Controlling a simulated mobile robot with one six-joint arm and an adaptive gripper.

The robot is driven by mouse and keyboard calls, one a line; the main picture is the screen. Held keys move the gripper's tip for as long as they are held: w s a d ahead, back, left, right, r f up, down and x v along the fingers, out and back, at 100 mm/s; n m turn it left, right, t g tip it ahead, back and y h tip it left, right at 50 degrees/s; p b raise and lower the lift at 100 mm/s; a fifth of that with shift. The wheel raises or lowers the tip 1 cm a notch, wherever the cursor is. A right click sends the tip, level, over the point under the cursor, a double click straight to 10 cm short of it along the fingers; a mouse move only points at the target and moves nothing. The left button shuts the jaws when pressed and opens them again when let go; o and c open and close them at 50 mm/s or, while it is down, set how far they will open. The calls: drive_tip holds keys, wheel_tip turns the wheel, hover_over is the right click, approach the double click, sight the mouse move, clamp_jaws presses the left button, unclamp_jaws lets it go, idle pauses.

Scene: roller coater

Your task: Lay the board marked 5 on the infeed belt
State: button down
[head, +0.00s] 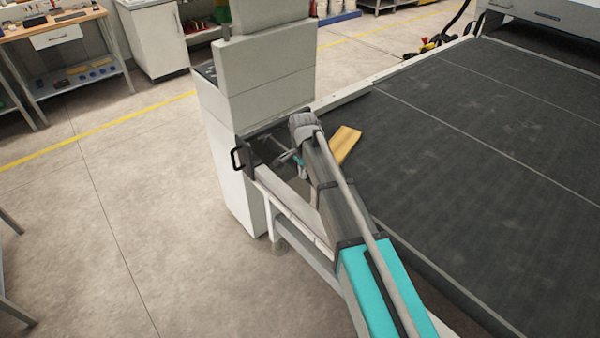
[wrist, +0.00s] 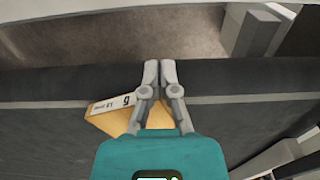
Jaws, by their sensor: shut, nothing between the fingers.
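A yellow wooden board (head: 347,141) lies on the dark infeed belt (head: 470,150), near the belt's left edge and partly hidden behind my arm. In the wrist view the board (wrist: 108,120) lies flat on the belt, partly covered by my gripper. It bears a white label with a dark character that I cannot read with certainty. My gripper (wrist: 159,66) is shut and empty, its fingertips beyond the board towards the belt edge. In the head view my gripper is mostly hidden behind my arm, beside the white cabinet.
A white cabinet (head: 265,75) with a black handle stands at the belt's near left corner. The machine housing (head: 540,18) is at the far end. Most of the belt is clear. A workbench (head: 60,30) stands on the far left.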

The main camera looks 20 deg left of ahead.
drive_tip(key=s+a+r+p, duration=0.2)
drive_tip(key=s+r+p, duration=0.1)
drive_tip(key=r+p, duration=0.7)
drive_tip(key=shift+s, duration=0.15)
idle(0.8)
drive_tip(key=shift+d, duration=0.15)
drive_tip(key=s+d+n, duration=0.2)
drive_tip(key=s+d, duration=0.2)
drive_tip(key=d, duration=0.9)
drive_tip(key=s+d+n, duration=0.2)
drive_tip(key=s+d, duration=0.3)
drive_tip(key=d, duration=0.8)
drive_tip(key=s+d+n, duration=0.2)
drive_tip(key=s+d, duration=0.2)
drive_tip(key=d, duration=0.9)
drive_tip(key=shift+s+d+n, duration=0.15)
drive_tip(key=shift+d+n, duration=0.05)
drive_tip(key=shift+n, duration=0.2)
